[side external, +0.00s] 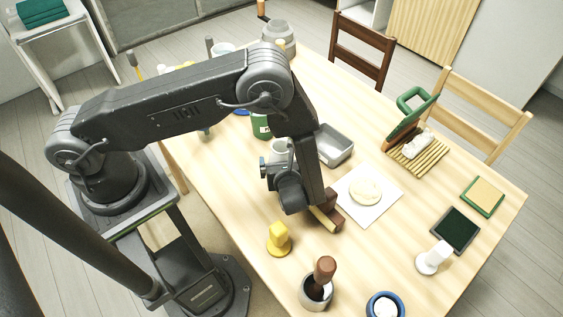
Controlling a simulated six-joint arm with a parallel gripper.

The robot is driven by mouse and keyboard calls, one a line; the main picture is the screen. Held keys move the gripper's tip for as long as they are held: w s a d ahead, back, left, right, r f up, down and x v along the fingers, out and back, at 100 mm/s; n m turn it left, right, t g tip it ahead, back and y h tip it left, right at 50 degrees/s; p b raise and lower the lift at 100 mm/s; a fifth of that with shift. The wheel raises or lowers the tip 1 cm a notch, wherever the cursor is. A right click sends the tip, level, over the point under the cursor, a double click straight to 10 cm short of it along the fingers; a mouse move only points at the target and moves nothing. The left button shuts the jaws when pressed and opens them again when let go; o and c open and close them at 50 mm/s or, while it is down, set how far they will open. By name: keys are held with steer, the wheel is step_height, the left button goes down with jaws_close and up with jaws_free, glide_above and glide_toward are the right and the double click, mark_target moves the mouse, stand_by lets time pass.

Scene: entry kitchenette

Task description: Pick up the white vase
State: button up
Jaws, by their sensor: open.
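A small white object (434,258) with a narrower body on a rounded base stands near the right front edge of the table. It looks like the white vase, though its shape is hard to make out. It is well to the right of my gripper and apart from it. My gripper (296,203) points down over the middle of the table, open, beside a brown and yellow wooden block (333,213). My arm hides its fingertips, and I cannot tell whether they touch the block.
The table (375,245) is crowded. A yellow object (279,239), a mortar with brown pestle (318,285) and a blue-rimmed bowl (385,305) stand in front. A dark green square (455,230) lies just behind the white object. A white sheet (383,205) and metal tin (335,146) lie nearby.

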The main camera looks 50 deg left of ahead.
mark_target(284, 155)
steer(key=c, duration=1.2)
steer(key=shift+r, duration=0.1)
steer(key=shift+r, duration=0.4)
step_height(284, 155, up, 4)
steer(key=shift+f, duration=0.25)
steer(key=s+a+r, duration=0.4)
steer(key=a+r, duration=0.2)
steer(key=a, duration=0.5)
steer(key=shift+r, duration=0.3)
